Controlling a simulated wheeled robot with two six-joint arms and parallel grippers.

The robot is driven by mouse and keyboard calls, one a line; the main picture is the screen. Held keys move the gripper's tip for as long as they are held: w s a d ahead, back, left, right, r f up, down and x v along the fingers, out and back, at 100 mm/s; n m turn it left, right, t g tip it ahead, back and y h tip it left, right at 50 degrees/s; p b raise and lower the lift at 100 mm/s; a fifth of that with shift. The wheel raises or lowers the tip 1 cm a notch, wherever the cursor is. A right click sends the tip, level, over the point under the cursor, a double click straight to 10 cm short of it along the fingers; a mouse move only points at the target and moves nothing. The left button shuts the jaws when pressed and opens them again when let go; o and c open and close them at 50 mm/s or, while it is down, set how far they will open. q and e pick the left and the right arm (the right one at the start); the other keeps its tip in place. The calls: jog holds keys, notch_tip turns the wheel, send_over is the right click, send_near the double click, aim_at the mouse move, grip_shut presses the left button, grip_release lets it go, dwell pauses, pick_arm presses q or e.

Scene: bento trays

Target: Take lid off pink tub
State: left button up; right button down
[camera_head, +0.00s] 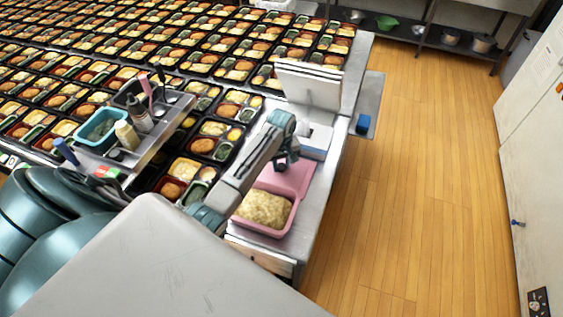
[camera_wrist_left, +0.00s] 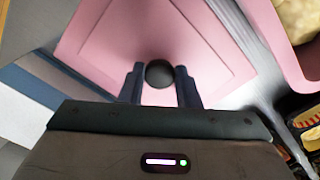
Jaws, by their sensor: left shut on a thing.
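The pink tub (camera_head: 272,230) stands at the near end of the steel counter, uncovered, with pale grainy food (camera_head: 263,208) showing inside. Its corner also shows at the upper right of the left wrist view (camera_wrist_left: 290,62). The flat pink lid (camera_head: 297,178) is off the tub's opening, just behind it; I cannot tell if it touches the counter. In the left wrist view the lid (camera_wrist_left: 205,50) has a round black knob (camera_wrist_left: 159,73). My left gripper (camera_head: 285,165) is shut on this knob, one finger on each side (camera_wrist_left: 160,84). My right gripper is not in view.
A white box-like stand (camera_head: 308,87) is behind the lid. Rows of filled bento trays (camera_head: 203,147) cover the counter to the left. A steel caddy (camera_head: 150,140) holds bottles and a teal container (camera_head: 100,130). The wooden floor (camera_head: 420,170) at right is clear.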

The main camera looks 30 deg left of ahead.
pick_arm(q)
jog(key=o, duration=1)
jog(key=shift+o, duration=0.2)
notch_tip(320, 180, up, 11)
jog(key=b, duration=0.2)
jog(key=shift+s+f, duration=0.1)
jog(key=shift+f, duration=0.05)
